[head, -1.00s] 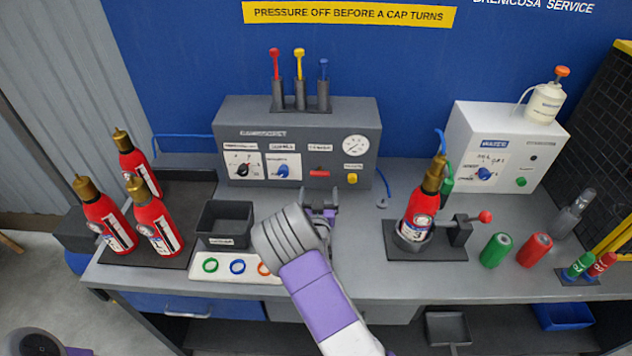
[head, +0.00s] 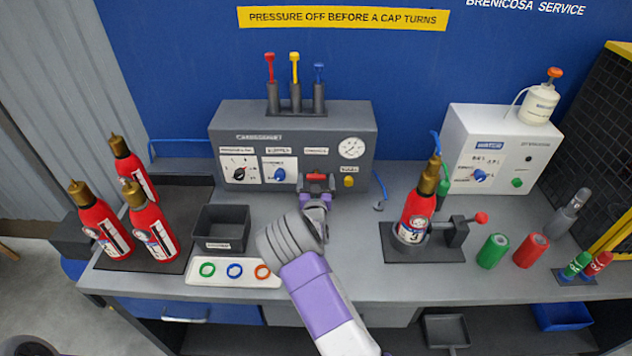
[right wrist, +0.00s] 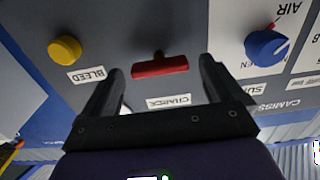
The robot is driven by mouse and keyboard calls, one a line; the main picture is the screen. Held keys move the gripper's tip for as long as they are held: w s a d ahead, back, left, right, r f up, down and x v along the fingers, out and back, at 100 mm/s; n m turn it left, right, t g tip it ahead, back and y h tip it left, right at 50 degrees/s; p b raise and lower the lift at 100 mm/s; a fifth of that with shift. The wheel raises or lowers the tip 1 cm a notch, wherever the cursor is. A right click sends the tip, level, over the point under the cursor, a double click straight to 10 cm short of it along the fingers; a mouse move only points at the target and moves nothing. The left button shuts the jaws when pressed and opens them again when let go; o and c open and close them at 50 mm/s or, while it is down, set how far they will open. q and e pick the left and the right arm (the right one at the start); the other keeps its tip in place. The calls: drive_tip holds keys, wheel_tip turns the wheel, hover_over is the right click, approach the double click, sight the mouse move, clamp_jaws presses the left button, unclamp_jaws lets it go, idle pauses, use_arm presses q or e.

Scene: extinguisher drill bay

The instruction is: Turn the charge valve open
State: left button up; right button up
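The charge valve is a red bar handle (head: 317,177) on the front of the grey charging panel (head: 240,116). In the right wrist view, upside down, the red handle (right wrist: 160,67) shows between the fingertips. My right gripper (head: 316,186) is open and empty in front of the panel. In the right wrist view the gripper (right wrist: 161,76) has one finger off each end of the handle, with gaps; whether the tips reach its depth is unclear. My left gripper is not in view.
A yellow bleed knob (right wrist: 64,49) and a blue selector knob (right wrist: 267,46) flank the handle. A pressure gauge (head: 351,148) sits above right. A dark bin (head: 221,229) and a clamped red extinguisher (head: 415,217) stand on the bench on either side of my right arm.

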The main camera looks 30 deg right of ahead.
drive_tip(key=c, duration=1)
drive_tip(key=n+b, duration=0.2)
drive_tip(key=shift+a+f+n, duration=0.1)
drive_tip(key=shift+n, duration=0.3)
drive_tip(key=n+b, duration=0.1)
drive_tip(key=n, duration=0.3)
drive_tip(key=shift+w+n+b, duration=0.1)
drive_tip(key=shift+n+b, duration=0.2)
drive_tip(key=shift+b, duration=0.05)
drive_tip(key=n+b, duration=0.1)
drive_tip(key=n, duration=0.4)
drive_tip(key=shift+a+f, duration=0.1)
drive_tip(key=shift+a, duration=0.05)
drive_tip(key=shift+n+b, duration=0.9)
drive_tip(key=shift+n, duration=1.8)
drive_tip(key=o, duration=1)
